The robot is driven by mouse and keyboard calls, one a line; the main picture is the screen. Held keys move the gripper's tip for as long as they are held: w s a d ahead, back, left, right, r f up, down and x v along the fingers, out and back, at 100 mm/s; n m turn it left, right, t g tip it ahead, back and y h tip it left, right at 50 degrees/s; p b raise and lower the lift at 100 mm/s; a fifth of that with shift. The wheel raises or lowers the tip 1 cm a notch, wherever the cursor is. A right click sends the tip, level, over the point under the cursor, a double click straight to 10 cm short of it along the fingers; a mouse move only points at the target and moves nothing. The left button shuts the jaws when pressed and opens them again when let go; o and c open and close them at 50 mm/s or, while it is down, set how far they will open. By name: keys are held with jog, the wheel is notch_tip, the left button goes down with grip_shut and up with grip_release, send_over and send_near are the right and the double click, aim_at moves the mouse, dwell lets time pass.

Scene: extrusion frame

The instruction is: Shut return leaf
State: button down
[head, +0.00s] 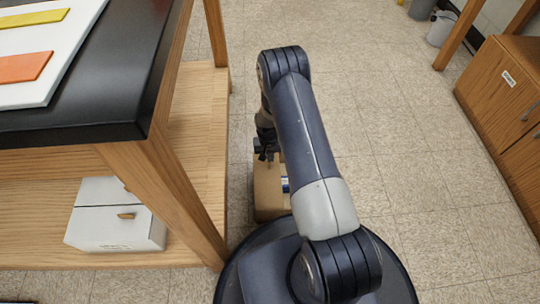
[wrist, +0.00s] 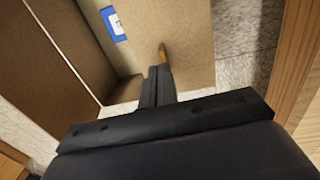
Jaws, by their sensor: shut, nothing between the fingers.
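A brown cardboard box (head: 268,200) stands on the floor beside the bench, partly hidden by my arm in the head view. I cannot tell the leaf's exact angle. My gripper (head: 265,153) is above the box in the head view. In the wrist view my gripper (wrist: 160,72) is shut and empty, its tips overlapping the leaf near the tab; contact is unclear.
A wooden bench with a black top (head: 100,95) is at the left. A white box (head: 115,228) sits on its lower shelf. A wooden cabinet (head: 500,95) stands at the right. The tiled floor (head: 390,130) between is clear.

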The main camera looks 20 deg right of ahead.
notch_tip(320, 180, up, 14)
jog(key=p, duration=0.5)
jog(key=shift+f, duration=0.2)
jog(key=shift+f, duration=0.1)
jog(key=f+b, duration=0.2)
jog(key=f, duration=0.5)
jog(key=f+b, duration=0.3)
jog(key=f, duration=0.3)
jog(key=shift+w+a+f, duration=0.15)
jog(key=shift+a+f, duration=0.05)
jog(key=shift+f, duration=0.2)
jog(key=shift+r, duration=0.1)
